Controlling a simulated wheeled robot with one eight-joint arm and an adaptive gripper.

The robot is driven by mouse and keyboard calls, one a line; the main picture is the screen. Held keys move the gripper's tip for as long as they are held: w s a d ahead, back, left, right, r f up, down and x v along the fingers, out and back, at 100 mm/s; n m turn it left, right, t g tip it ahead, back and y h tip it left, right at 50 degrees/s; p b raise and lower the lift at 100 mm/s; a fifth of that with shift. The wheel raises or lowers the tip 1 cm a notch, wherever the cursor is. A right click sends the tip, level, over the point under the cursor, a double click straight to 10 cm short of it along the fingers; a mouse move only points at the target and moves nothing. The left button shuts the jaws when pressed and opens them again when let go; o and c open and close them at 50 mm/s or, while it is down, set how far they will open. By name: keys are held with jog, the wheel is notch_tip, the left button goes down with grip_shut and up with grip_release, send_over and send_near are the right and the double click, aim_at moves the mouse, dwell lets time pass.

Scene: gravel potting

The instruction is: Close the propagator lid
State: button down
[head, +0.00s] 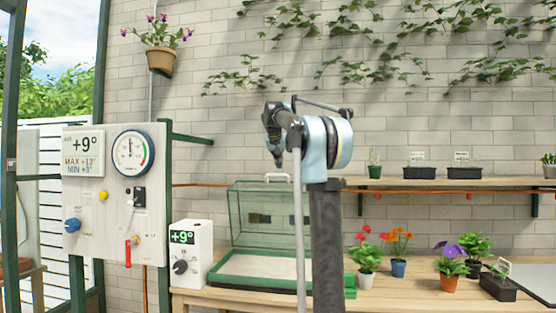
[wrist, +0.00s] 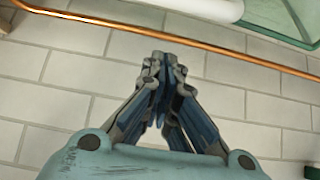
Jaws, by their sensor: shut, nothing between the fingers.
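The propagator has a pale-filled base tray with a green rim (head: 216,279) on the wooden bench. Its clear green-framed lid (head: 255,201) stands raised, nearly upright, behind the tray, with a white handle (head: 277,176) on its top edge. In the wrist view, the lid's green edge (wrist: 272,33) shows at the upper right and the white handle (wrist: 200,7) at the top. My gripper (wrist: 165,62) is shut and empty, in front of the brick wall. In the head view my gripper (head: 278,160) hangs just above the handle, apparently apart from it. My arm hides the tray's right part.
A white control box (head: 191,253) stands left of the propagator. Potted flowers (head: 398,255) stand to its right. A copper pipe (wrist: 150,37) runs along the wall, and a shelf (head: 430,184) with pots is at the right. A gauge panel (head: 115,230) is at the left.

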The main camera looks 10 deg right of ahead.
aim_at(278, 183)
jog(key=shift+s+a+f, duration=0.2)
jog(key=shift+s+f, duration=0.35)
jog(key=shift+f, duration=0.25)
jog(key=shift+s+a+f, duration=0.15)
jog(key=shift+s+f, duration=0.4)
jog(key=shift+f, duration=0.2)
